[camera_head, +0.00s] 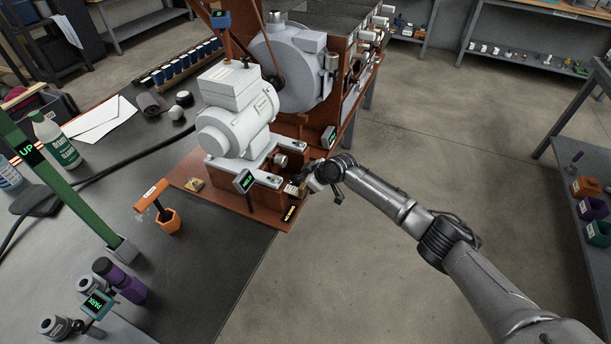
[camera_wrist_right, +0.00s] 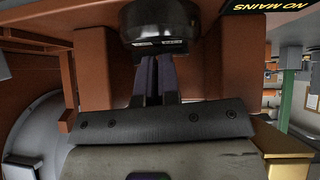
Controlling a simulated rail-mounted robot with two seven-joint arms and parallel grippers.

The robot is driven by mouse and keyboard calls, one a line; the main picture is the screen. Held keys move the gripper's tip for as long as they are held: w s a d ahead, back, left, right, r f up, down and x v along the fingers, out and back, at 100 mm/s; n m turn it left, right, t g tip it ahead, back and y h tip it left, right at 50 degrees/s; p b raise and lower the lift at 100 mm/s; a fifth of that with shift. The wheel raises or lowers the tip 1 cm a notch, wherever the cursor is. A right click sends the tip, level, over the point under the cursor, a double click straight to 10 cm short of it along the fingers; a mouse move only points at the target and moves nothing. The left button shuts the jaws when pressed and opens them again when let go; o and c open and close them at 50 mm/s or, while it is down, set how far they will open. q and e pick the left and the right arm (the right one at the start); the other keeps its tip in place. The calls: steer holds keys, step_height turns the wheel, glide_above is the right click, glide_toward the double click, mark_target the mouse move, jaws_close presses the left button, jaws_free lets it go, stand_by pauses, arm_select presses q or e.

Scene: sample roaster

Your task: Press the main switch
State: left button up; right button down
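No part is plainly marked as the main switch. A dark sign with yellow letters (camera_head: 289,213) sits at the front corner of the roaster's red-brown base; in the right wrist view the sign (camera_wrist_right: 268,8) reads "NO MAINS". A rounded black part with small pale marks (camera_wrist_right: 160,25) is straight ahead of my right fingertips and may be the switch. My right gripper (camera_head: 309,187) is low beside the machine's right front corner. In the wrist view its two dark fingers (camera_wrist_right: 159,72) are together, with nothing seen between them. Whether they touch the black part is unclear. My left gripper is out of view.
The floor to the right is clear.

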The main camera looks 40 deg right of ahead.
steer(key=shift+a, duration=0.1)
steer(key=r+p, duration=0.4)
steer(key=shift+s+a+r+p, duration=0.15)
steer(key=shift+a+r+p, duration=0.1)
steer(key=shift+r+p, duration=0.1)
steer(key=s+p+v, duration=0.1)
steer(key=p+v, duration=0.2)
steer(key=v, duration=0.6)
steer(key=shift+a+f, duration=0.1)
steer(key=shift+s+f, duration=0.1)
